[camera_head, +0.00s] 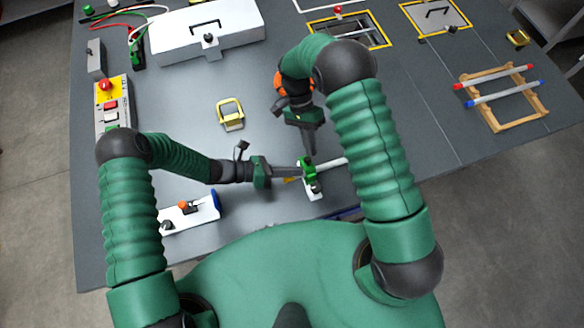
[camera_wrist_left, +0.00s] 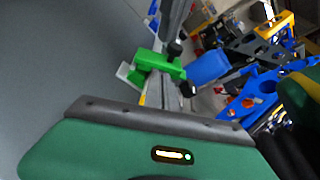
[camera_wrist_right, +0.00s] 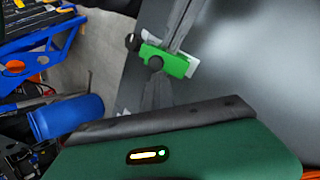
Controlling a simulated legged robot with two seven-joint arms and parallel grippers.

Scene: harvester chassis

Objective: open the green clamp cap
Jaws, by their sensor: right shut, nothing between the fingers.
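The green clamp cap (camera_head: 307,170) sits on a small white base (camera_head: 314,190), with a pale rod (camera_head: 332,162) running off to the right. It shows green in the left wrist view (camera_wrist_left: 155,66) and the right wrist view (camera_wrist_right: 170,62). My left gripper (camera_head: 299,172) comes in from the left with its tips at the clamp's left side. Whether its fingers hold the clamp cannot be made out. My right gripper (camera_head: 311,153) points down from above, shut and empty, with its tips just above or against the clamp; contact is unclear.
A yellow-handled part (camera_head: 231,115) lies behind my left arm. A white fixture with a blue end (camera_head: 190,213) stands at the front left. A control box (camera_head: 111,105) and a white case (camera_head: 207,30) stand farther back. A wooden frame with rods (camera_head: 500,97) lies at right.

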